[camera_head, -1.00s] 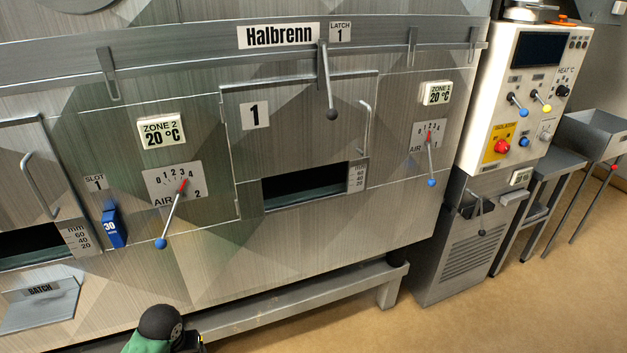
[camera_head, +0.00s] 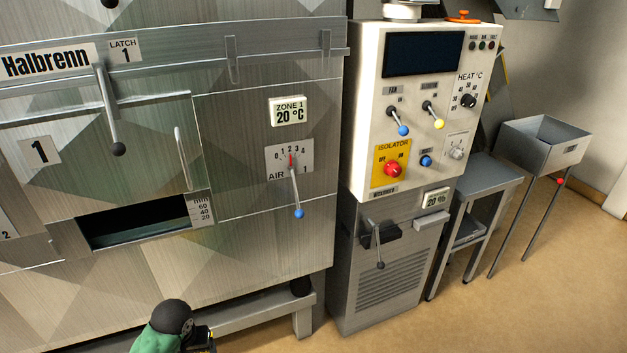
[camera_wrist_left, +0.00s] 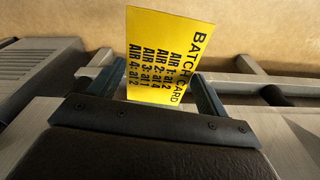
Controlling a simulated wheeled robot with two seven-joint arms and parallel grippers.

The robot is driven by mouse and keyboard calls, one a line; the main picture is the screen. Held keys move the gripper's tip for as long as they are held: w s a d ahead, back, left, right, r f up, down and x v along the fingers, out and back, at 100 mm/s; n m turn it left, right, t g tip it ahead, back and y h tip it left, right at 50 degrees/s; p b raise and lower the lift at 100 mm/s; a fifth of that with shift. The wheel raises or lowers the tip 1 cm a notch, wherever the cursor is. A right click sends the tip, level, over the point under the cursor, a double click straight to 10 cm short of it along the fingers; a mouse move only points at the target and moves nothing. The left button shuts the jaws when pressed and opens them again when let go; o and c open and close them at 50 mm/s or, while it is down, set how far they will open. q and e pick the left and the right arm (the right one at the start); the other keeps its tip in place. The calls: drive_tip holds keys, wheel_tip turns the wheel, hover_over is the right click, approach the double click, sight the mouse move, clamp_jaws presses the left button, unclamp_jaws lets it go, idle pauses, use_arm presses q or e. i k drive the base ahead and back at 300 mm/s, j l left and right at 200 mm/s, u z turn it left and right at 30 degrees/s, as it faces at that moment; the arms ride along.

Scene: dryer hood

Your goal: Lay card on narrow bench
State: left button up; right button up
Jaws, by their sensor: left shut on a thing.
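The yellow batch card (camera_wrist_left: 170,50) stands out from between the fingers of my left gripper (camera_wrist_left: 155,88) in the left wrist view, with its black print facing the camera. The gripper is shut on its lower end, which is partly hidden. In the head view my left arm's green and black wrist is at the bottom edge, with only a sliver of yellow beside it. A narrow grey bench (camera_head: 477,179) stands right of the control cabinet, well to the right of and beyond my left wrist. Its top looks bare. My right gripper is not in view.
The dryer front (camera_head: 250,220) fills the left, with a lever and handle sticking out. The control cabinet (camera_head: 400,120) stands between dryer and bench, its crank handle (camera_head: 378,250) sticking out. A grey bin on legs (camera_head: 540,145) stands right of the bench. The floor in front is clear.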

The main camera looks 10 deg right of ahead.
sight(481, 175)
drive_tip(key=l, duration=0.6)
drive_tip(key=i+l, duration=0.15)
drive_tip(key=l, duration=0.4)
drive_tip(key=l+z, duration=0.1)
drive_tip(key=l, duration=0.5)
drive_tip(key=i+l, duration=0.15)
drive_tip(key=l, duration=0.45)
